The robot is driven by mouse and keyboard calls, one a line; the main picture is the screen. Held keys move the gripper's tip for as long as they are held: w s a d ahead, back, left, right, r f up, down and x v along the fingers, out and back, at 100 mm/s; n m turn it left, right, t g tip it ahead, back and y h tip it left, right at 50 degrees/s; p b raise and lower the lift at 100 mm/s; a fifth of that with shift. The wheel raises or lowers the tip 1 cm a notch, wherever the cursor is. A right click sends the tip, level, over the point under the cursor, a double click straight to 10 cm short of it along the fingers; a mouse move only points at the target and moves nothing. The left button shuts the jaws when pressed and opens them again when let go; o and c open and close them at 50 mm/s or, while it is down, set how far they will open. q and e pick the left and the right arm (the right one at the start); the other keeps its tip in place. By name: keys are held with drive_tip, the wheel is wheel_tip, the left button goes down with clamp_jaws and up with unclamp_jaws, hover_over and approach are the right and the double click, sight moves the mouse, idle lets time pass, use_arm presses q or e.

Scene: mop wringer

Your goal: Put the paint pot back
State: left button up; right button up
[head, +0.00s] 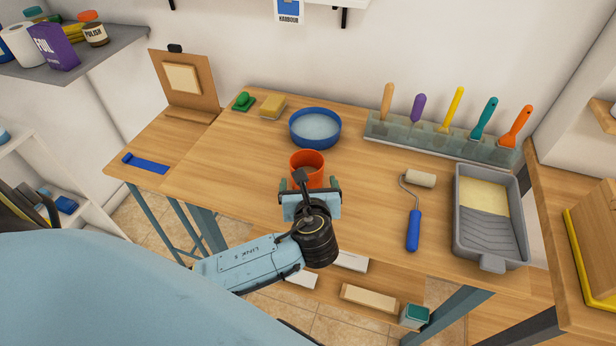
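The paint pot seems to be the orange-red pot (308,160) standing upright near the middle of the wooden table. My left gripper (311,184) is at the near side of the pot. Its two fingers stand apart, one to the left and one to the right of the pot's lower part, with no clear contact. The gripper body hides the pot's base, so I cannot tell how far the fingers reach around it. My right gripper is not in view.
A blue bowl (315,143) stands just behind the pot. A clear rack (432,134) holds several coloured-handled tools at the back right. A roller (414,218) and a grey paint tray (492,247) lie to the right.

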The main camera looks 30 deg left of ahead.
use_arm(q)
drive_tip(key=v, duration=0.8)
drive_tip(key=shift+s+r+p, duration=0.15)
drive_tip(key=shift+p, duration=0.25)
drive_tip(key=shift+d, duration=0.15)
drive_tip(key=s+f+n+g+h, duration=0.2)
drive_tip(key=s+n+g+h, duration=0.2)
drive_tip(key=s+n, duration=0.7)
drive_tip(key=s+f+n+g+h, duration=0.2)
drive_tip(key=s+n+g+h, duration=0.25)
drive_tip(key=n, duration=1.15)
wheel_tip(320, 180, down, 25)
drive_tip(key=s+b, duration=0.1)
drive_tip(key=b, duration=0.1)
drive_tip(key=s+a+f+g, duration=0.1)
drive_tip(key=s+f, duration=0.7)
drive_tip(key=f, duration=0.1)
drive_tip(key=s+a+f+b, duration=0.1)
drive_tip(key=s+a+f, duration=0.1)
drive_tip(key=s+f, duration=0.6)
drive_tip(key=shift+s+a+f+m+g+y, duration=0.25)
drive_tip(key=shift+s+f+m+g+y, duration=0.1)
drive_tip(key=shift+f, duration=0.35)
